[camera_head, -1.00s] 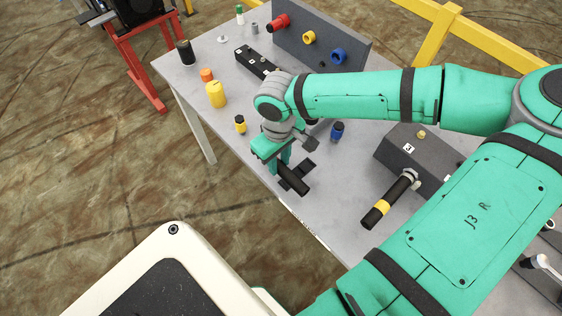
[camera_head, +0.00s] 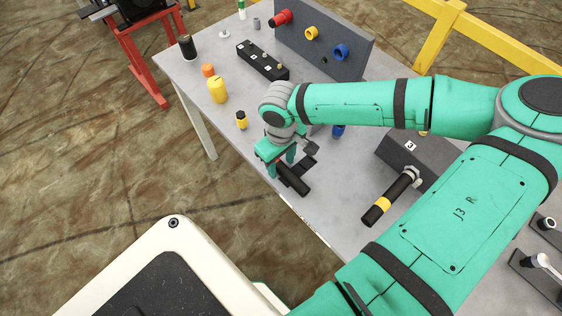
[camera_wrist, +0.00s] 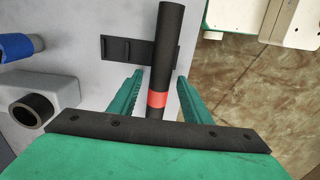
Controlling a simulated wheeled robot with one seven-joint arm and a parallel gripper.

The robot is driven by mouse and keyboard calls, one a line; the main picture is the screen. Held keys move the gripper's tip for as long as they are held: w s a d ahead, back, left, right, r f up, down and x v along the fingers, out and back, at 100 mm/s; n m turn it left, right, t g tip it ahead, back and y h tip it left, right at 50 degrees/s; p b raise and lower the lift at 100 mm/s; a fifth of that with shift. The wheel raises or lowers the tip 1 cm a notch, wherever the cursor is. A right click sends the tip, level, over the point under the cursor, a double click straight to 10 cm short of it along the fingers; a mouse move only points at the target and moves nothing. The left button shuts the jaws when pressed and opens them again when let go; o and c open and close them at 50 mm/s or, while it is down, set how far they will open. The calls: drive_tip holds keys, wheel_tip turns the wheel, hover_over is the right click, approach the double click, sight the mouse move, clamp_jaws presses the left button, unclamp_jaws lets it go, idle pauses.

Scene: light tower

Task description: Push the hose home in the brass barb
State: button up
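A black hose with a red band (camera_wrist: 157,99) lies across a flat dark rest (camera_wrist: 115,51) on the grey table. In the head view the hose (camera_head: 293,179) is at the table's near edge, beneath my gripper (camera_head: 281,165). In the wrist view my gripper (camera_wrist: 159,84) is open. Its two green fingers stand either side of the hose near the red band, with a gap on each side. A small brass-coloured piece (camera_head: 423,133) shows on the dark block marked 3, mostly behind my arm. I cannot tell if it is the barb.
A yellow-banded black tube (camera_head: 388,200) sticks out from a nut on the dark block (camera_head: 400,152). A blue item (camera_head: 338,131) stands behind my gripper. A yellow bottle (camera_head: 217,90) and a small yellow-black one (camera_head: 241,120) are to the left. A panel (camera_head: 325,50) with coloured fittings stands at the back.

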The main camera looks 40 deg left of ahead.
sight(281, 165)
drive_tip(key=shift+w+r, duration=0.1)
idle(0.3)
wheel_tip(281, 165, up, 11)
idle(0.4)
